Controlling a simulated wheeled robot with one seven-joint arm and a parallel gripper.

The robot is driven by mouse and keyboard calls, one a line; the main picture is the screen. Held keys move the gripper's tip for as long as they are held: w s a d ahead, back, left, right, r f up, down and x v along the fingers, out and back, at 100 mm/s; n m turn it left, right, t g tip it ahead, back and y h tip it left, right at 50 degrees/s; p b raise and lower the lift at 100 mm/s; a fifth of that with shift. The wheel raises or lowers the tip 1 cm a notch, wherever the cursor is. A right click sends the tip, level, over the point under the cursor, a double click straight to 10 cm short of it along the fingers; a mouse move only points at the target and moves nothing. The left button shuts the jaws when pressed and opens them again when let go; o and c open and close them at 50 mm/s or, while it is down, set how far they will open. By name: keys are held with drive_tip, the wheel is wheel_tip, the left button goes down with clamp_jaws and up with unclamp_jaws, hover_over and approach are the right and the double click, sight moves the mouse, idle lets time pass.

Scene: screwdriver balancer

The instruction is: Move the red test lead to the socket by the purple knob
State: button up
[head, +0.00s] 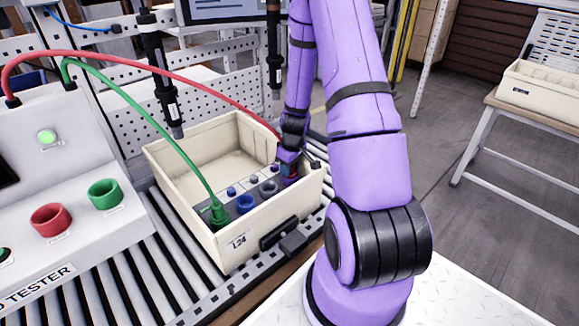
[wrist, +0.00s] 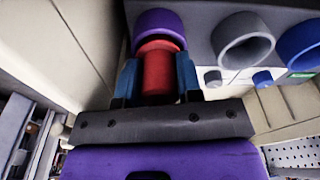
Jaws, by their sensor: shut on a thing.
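The red test lead (head: 150,68) arches from the tester over to my gripper (head: 289,154) at the right end of the crate. In the wrist view, my gripper (wrist: 158,78) is shut on the lead's red plug (wrist: 158,72), with one blue finger on each side. The plug's far end is at the purple ring socket (wrist: 157,20) and lined up with it. I cannot tell how deep it sits. The purple socket also shows partly in the head view (head: 291,181).
Beside the purple socket are a grey socket (wrist: 245,40) and a blue socket (wrist: 303,46). A green plug (head: 218,213) sits in the same panel. The cream crate (head: 172,160) surrounds the panel with close walls. The tester (head: 85,160) stands left; dark tools hang above.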

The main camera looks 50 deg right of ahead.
drive_tip(key=shift+f, duration=0.1)
drive_tip(key=o, duration=1.1)
drive_tip(key=shift+s+a, duration=0.1)
drive_tip(key=r, duration=0.7)
drive_tip(key=s+r, duration=0.1)
drive_tip(key=r, duration=0.3)
drive_tip(key=shift+d, duration=0.2)
